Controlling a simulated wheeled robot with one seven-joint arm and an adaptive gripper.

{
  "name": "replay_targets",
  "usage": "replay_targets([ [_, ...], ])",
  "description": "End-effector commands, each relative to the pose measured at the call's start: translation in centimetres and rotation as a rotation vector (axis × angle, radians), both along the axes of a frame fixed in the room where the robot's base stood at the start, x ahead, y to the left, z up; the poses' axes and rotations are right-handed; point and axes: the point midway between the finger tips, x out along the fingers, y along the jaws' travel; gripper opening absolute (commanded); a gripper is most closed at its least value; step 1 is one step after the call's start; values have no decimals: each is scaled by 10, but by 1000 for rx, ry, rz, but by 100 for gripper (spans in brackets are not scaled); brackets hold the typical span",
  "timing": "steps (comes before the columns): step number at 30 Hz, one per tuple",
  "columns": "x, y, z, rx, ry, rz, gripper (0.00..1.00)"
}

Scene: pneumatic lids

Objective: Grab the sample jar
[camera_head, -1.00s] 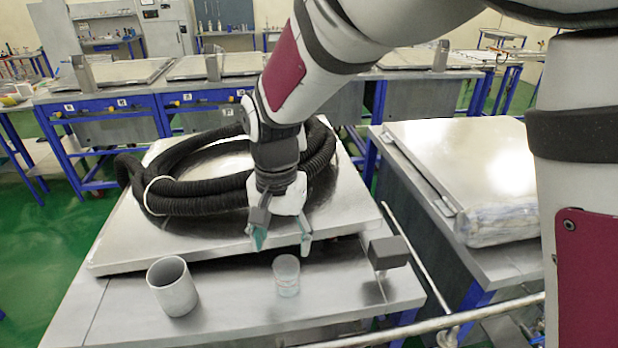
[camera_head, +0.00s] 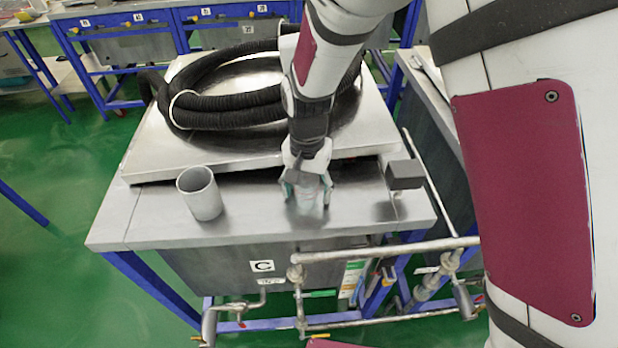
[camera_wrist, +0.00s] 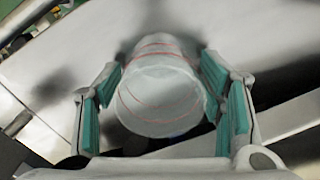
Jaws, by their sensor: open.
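The sample jar (camera_head: 309,197) is a small clear cup on the steel bench top, largely hidden by my gripper in the head view. In the wrist view the jar (camera_wrist: 160,98) is translucent with thin red lines around it. My gripper (camera_head: 306,200) is lowered over the jar, with one teal-padded finger on each side. In the wrist view the open fingers (camera_wrist: 160,112) flank the jar. The right pads are very close to its wall; I cannot tell whether they touch.
A grey cylindrical cup (camera_head: 203,200) stands to the left on the bench top (camera_head: 150,215). A dark grey block (camera_head: 404,174) is to the right. Behind is a raised steel lid (camera_head: 150,160) with a coiled black hose (camera_head: 240,107). Pipes run along the bench front.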

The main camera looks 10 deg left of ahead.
Motion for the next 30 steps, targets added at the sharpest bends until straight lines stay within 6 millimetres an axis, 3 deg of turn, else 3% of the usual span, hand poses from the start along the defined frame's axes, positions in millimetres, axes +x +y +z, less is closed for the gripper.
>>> replay_targets([
  [4,0,0,0,0,0,0,62],
  [11,0,0,0,0,0,0,11],
  [23,0,0,6,1,-1,-1,11],
  [30,-3,0,42,3,-3,-3,11],
])
